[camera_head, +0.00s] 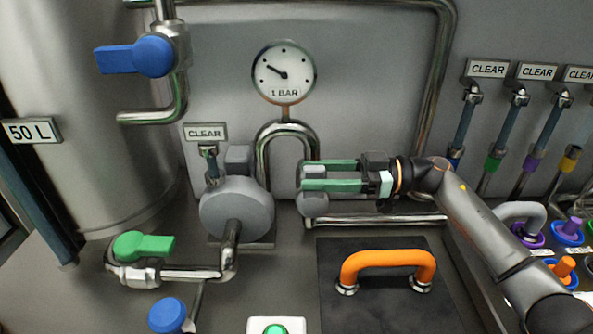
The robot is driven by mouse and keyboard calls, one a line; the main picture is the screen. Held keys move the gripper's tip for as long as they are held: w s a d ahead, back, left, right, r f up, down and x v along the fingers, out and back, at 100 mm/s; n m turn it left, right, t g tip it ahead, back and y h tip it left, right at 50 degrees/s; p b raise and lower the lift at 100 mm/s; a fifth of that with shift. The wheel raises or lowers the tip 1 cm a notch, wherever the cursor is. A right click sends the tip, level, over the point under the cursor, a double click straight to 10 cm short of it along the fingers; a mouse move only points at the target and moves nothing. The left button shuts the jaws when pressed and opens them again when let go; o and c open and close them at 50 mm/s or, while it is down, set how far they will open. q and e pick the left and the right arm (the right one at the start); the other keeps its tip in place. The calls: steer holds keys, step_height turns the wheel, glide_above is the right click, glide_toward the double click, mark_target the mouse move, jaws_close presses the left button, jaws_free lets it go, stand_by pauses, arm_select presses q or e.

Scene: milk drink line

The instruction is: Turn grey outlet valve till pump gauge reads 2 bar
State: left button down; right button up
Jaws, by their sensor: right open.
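The round pump gauge (283,72) stands on a pipe at the top middle. Its plate reads 1 BAR and its needle points to the upper left. The grey outlet valve (313,204) is on the pipe right of the pump (237,208). My right gripper (305,177) comes in from the right with its green-padded fingers open, one above the other, at the valve. The fingers partly cover the valve, and I cannot tell whether they touch its handle. My left gripper is not in view.
An orange handle (388,262) stands on a dark plate below my right gripper. A blue valve handle (150,56) and a green one (143,246) are by the tank (85,150). A green button (276,329) is at the bottom. Hoses and coloured connectors crowd the right.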

steer(key=a, duration=0.4)
steer(key=shift+d, duration=0.1)
jaws_close()
stand_by(0.3)
stand_by(0.9)
